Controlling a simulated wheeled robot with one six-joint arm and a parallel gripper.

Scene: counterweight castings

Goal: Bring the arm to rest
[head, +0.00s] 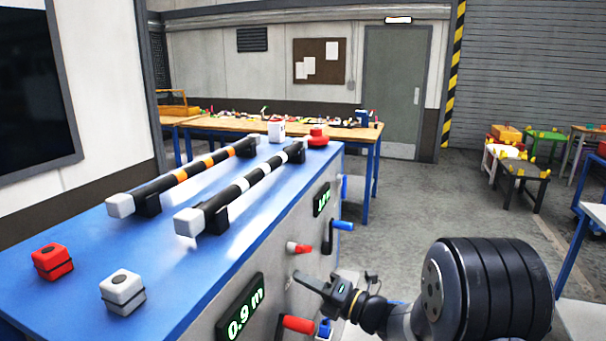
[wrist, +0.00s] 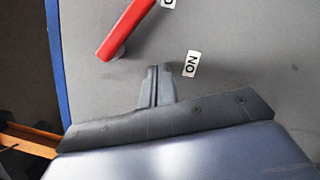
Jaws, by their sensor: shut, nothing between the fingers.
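My gripper (head: 297,277) is at the lower middle of the head view, in front of the grey side panel of a blue-topped cabinet (head: 215,262). In the wrist view its fingers (wrist: 157,72) are closed together with nothing between them. They point at the grey panel (wrist: 250,50); whether they touch it I cannot tell. A red lever (wrist: 125,28) shows on the panel beyond the fingertips, with an "ON" label (wrist: 190,64) beside it. My dark, rounded arm link fills the lower right of the head view.
Beside the gripper are a red-tipped knob (head: 299,248), a red handle (head: 298,324) and a blue-handled crank (head: 340,225). Two striped bars (head: 185,175) (head: 245,184) and red and white blocks (head: 52,262) (head: 122,292) are on the cabinet top. Floor (head: 420,200) is clear behind.

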